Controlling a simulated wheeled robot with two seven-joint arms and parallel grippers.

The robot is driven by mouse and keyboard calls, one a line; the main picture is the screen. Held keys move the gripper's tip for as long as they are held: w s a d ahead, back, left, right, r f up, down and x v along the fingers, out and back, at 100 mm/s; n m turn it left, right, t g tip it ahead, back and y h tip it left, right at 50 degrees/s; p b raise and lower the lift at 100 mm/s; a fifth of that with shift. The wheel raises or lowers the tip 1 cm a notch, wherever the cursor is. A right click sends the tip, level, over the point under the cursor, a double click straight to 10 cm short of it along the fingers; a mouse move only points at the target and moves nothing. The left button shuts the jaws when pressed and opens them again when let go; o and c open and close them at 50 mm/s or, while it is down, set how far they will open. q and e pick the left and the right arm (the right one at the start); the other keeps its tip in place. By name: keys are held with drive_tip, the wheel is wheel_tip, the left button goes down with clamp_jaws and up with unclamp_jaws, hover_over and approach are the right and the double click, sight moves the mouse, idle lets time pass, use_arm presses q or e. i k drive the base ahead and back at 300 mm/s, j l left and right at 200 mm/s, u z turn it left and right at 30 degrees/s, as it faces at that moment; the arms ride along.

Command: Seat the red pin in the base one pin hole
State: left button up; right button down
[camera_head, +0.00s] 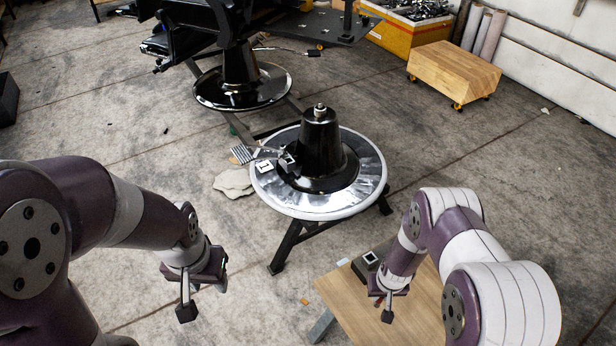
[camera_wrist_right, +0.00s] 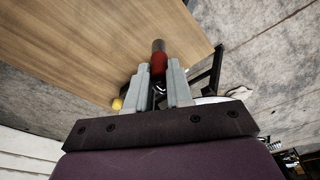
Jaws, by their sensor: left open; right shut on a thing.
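Base one (camera_head: 268,187), a round pedestal with a pale rim, a black cone and a white card marked 1, stands on a dark stand in the head view. A small metal block with a lever (camera_head: 287,161) sits at its left side; I cannot make out the pin hole. My right gripper (camera_head: 383,307) is over the wooden table, apart from the base. In the right wrist view it is shut on the red pin (camera_wrist_right: 158,64), which has a dark end pointing away. The pin does not show in the head view. My left gripper (camera_head: 204,298) is open and empty, left of the base.
A yellow round thing (camera_wrist_right: 117,104) shows near the table in the wrist view. A second pedestal with a chair (camera_head: 243,88) and a wheeled wooden block (camera_head: 455,72) stand behind.

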sight(289, 167)
drive_tip(key=i+j+z, duration=0.2)
drive_tip(key=z, duration=0.3)
drive_tip(key=i+j+z, duration=0.2)
drive_tip(key=j+z, duration=0.3)
drive_tip(key=i+j+z, duration=0.1)
drive_tip(key=j+z, duration=0.15)
drive_tip(key=z, duration=0.25)
drive_tip(key=i+j, duration=0.1)
drive_tip(key=j, duration=1.1)
drive_tip(key=i+j, duration=0.15)
drive_tip(key=j, duration=0.45)
drive_tip(key=i+j, duration=0.1)
drive_tip(key=j, duration=0.45)
drive_tip(key=i+j, duration=0.1)
drive_tip(key=j, duration=1.1)
drive_tip(key=i+j, duration=0.15)
drive_tip(key=j, duration=0.45)
drive_tip(key=i+l, duration=0.15)
drive_tip(key=i, duration=0.25)
